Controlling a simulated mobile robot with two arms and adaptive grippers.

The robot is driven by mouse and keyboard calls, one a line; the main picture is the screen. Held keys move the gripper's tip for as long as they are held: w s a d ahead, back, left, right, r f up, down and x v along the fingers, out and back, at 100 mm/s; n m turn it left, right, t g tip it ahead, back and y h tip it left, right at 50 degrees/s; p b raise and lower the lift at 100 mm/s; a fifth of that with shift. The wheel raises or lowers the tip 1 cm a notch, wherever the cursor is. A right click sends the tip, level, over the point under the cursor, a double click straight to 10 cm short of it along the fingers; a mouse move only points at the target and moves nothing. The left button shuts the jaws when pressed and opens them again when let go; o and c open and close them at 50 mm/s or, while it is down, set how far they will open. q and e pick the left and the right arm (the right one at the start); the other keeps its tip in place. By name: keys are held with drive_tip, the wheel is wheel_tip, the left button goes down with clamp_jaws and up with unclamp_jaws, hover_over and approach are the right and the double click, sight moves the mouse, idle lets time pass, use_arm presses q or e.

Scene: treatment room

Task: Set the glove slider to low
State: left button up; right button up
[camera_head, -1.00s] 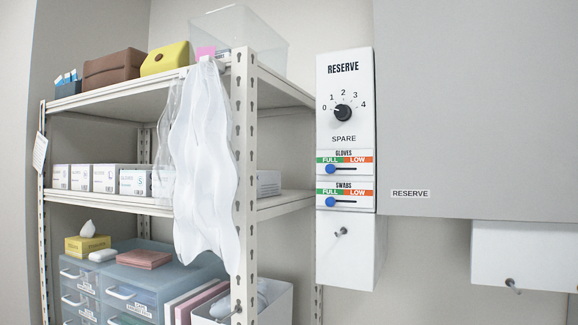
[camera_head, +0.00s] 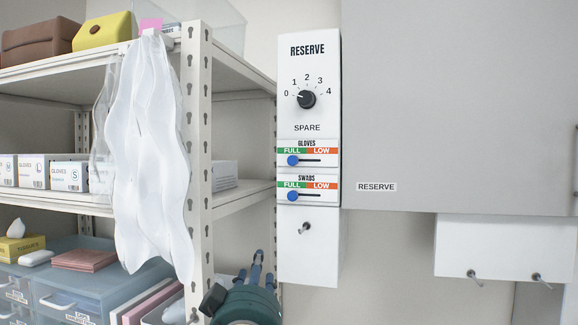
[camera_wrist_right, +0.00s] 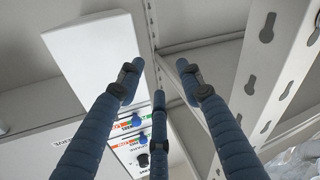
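The white RESERVE panel (camera_head: 309,60) hangs on the wall, right of the shelf. Its glove slider (camera_head: 293,160) has a blue knob at the left end, under the green FULL field; the red LOW field (camera_head: 322,151) is on the right. The glove knob (camera_wrist_right: 142,138) also shows upside down in the right wrist view. My right gripper (camera_head: 257,262) is low, below and left of the panel, pointing up beside the shelf post. Its blue fingers (camera_wrist_right: 160,75) are spread and empty in the right wrist view, apart from the slider. My left gripper is not in view.
The swab slider (camera_head: 293,195) sits just below, its knob also at FULL. A black dial (camera_head: 307,99) is above. A peg (camera_head: 304,228) sticks out below the sliders. The shelf post (camera_head: 199,150) and a hanging white plastic sheet (camera_head: 147,150) stand left of the panel.

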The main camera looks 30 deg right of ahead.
sight(293, 163)
drive_tip(key=s+d+r+m+h, duration=0.1)
drive_tip(key=s+r+m+h, duration=0.15)
drive_tip(key=r, duration=0.55)
drive_tip(key=s+r+m+h, duration=0.2)
drive_tip(key=s+r+h, duration=0.15)
drive_tip(key=r, duration=0.45)
drive_tip(key=p+x, duration=0.2)
drive_tip(key=x, duration=0.1)
drive_tip(key=p+x, duration=0.2)
drive_tip(key=x, duration=0.1)
drive_tip(key=p+x, duration=0.2)
drive_tip(key=x, duration=0.1)
drive_tip(key=shift+s+d+r, duration=0.15)
drive_tip(key=shift+d+r, duration=0.3)
drive_tip(key=shift+r, duration=0.05)
drive_tip(key=shift+w+d+y, duration=0.25)
drive_tip(key=shift+w+y, duration=0.15)
drive_tip(key=shift+w, duration=0.05)
clamp_jaws()
